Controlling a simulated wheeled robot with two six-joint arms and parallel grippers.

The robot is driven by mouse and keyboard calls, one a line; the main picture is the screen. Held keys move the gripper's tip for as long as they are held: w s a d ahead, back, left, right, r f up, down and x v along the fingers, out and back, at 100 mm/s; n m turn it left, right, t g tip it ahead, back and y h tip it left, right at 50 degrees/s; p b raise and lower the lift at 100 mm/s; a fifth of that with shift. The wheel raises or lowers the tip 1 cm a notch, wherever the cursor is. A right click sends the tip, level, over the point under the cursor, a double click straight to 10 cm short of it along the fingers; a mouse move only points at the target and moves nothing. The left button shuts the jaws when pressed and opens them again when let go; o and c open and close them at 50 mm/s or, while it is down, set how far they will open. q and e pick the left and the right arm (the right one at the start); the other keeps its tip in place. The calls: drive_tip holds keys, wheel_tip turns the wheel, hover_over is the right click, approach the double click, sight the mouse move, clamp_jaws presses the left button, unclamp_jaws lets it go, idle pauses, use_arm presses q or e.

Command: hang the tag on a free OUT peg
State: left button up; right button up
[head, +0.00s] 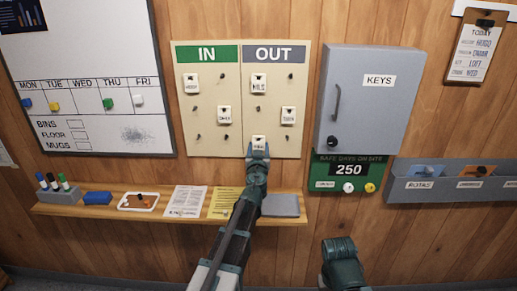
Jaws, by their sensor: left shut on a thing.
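The in/out board (241,150) hangs on the wall, with a green IN header and a blue-grey OUT header. My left gripper (258,154) is shut on a white tag (258,142) at the lower left of the OUT side. I cannot tell whether this tag's hole is over a peg. Other OUT tags hang at upper left (258,83) and middle right (288,115). Bare OUT pegs show at upper right (288,77) and lower right (288,137). Two tags hang under IN. My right gripper (340,246) is low at the right, its jaws unclear.
A wooden shelf (100,211) below holds pens, a blue eraser, a small tray, papers and a grey item (281,206). A grey key cabinet (365,100) sticks out right of the board, above a green safe-days sign (345,184). A whiteboard (90,50) is at left.

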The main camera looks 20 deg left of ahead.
use_arm(q)
drive_tip(key=o, duration=1.2)
drive_tip(key=v, duration=1.4)
drive_tip(key=shift+w, duration=0.15)
drive_tip(key=s+d+f+g+y, duration=0.1)
drive_tip(key=s+d+f+g, duration=0.1)
drive_tip(key=s+f+g, duration=0.4)
drive_tip(key=s+d+f+g, duration=0.2)
drive_tip(key=s+f+g, duration=0.15)
drive_tip(key=f, duration=0.45)
drive_tip(key=s+d+f+m+g+h, duration=0.2)
drive_tip(key=s+d+f+m+g, duration=0.1)
drive_tip(key=s+d, duration=0.3)
drive_tip(key=s+d+f+m+g+h, duration=0.2)
drive_tip(key=s+d+f+m+g, duration=0.2)
drive_tip(key=s+d, duration=0.3)
drive_tip(key=s+g, duration=0.1)
drive_tip(key=s, duration=0.1)
drive_tip(key=shift+s+f+h, duration=0.25)
drive_tip(key=shift+f+h, duration=0.15)
